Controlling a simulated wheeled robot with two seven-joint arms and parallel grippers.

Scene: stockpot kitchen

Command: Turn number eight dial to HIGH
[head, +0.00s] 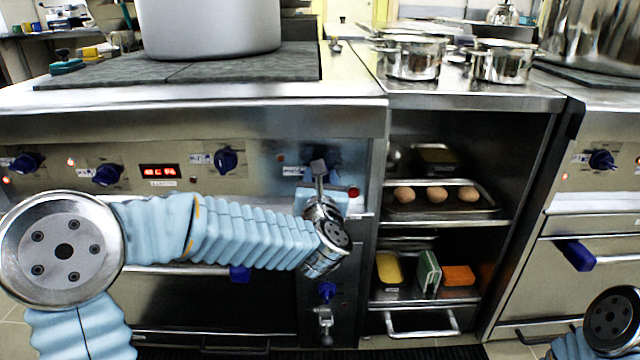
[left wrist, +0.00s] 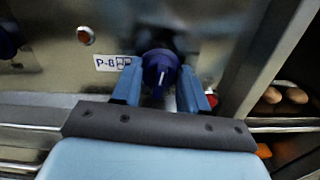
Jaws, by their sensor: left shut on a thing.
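The number eight dial (left wrist: 160,68) is a dark blue knob on the steel stove front, beside a white label (left wrist: 113,63) that reads P-8. In the left wrist view the two blue fingers of my left gripper (left wrist: 158,88) stand on either side of the dial and are shut on it. A short white mark shows on the knob, roughly upright; its setting cannot be read. In the head view my left gripper (head: 318,175) is at the right end of the control panel and hides the dial. My right gripper is out of view.
Other blue dials (head: 225,160) and a red digital display (head: 160,170) sit on the panel to the left. A red light (head: 354,192) is just right of my gripper. A large pot (head: 208,30) stands on the stove. An open shelf with a potato tray (head: 440,209) is at the right.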

